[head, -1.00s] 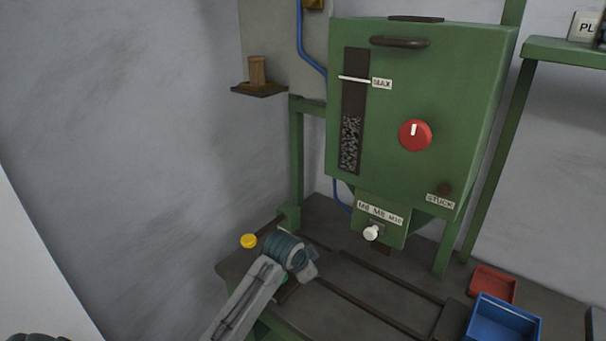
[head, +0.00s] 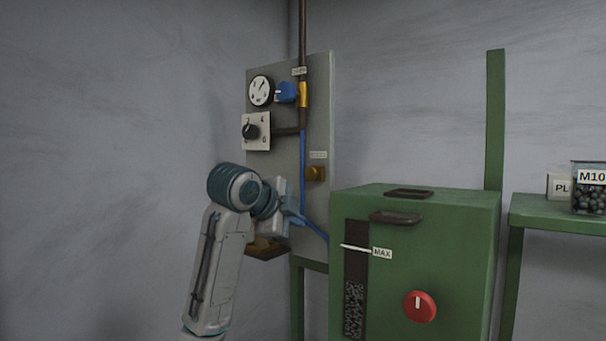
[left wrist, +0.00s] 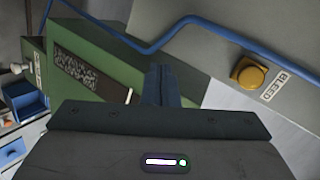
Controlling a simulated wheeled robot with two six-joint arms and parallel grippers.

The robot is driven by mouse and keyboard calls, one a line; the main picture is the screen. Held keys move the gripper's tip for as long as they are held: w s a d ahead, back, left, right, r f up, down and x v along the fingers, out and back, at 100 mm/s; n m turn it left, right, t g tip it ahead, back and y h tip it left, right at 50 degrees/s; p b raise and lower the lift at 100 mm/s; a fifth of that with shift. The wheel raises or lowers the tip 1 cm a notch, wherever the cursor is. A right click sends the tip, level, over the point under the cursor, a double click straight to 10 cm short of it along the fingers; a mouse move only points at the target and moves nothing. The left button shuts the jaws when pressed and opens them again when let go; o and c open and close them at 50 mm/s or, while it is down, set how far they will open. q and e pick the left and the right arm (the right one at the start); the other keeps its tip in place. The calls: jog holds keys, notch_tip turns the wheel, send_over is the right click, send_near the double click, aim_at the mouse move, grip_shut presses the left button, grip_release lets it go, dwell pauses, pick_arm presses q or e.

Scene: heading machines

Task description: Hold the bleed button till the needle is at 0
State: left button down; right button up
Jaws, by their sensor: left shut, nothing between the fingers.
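The yellow bleed button (head: 315,173) sits on the grey wall panel (head: 322,100), below a small pale label. In the left wrist view the button (left wrist: 249,73) shows beside its BLEED label (left wrist: 281,84). The white round gauge (head: 261,90) is at the panel's upper left; its dark needle is too small to read exactly. My left gripper (head: 300,217) is in front of the panel, below the button. In the left wrist view its fingers (left wrist: 161,84) are shut and empty, and the button lies to their right, apart from them. My right gripper is in neither view.
A blue valve handle (head: 287,92) and a black knob (head: 250,131) are on the panel. A blue hose (head: 302,185) runs down beside the button. The green machine (head: 455,235) with a red dial (head: 419,306) stands at the right.

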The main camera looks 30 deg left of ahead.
pick_arm(q)
jog(key=s+a+r+m+t, duration=0.1)
jog(key=s+r+m, duration=0.1)
jog(key=s+r, duration=0.6)
notch_tip(320, 180, up, 5)
jog(key=shift+a+r+m+t+p, duration=0.15)
jog(key=shift+a+m+t+p, duration=0.15)
jog(key=shift+a+p, duration=0.1)
jog(key=shift+w, duration=0.2)
jog(key=b, duration=1.3)
send_near(310, 175)
jog(key=p+x, duration=0.2)
jog(key=x, duration=0.3)
jog(key=shift+w, duration=0.15)
jog(key=shift+w+d, duration=0.1)
jog(key=shift+w, duration=0.4)
jog(key=shift+f, duration=0.2)
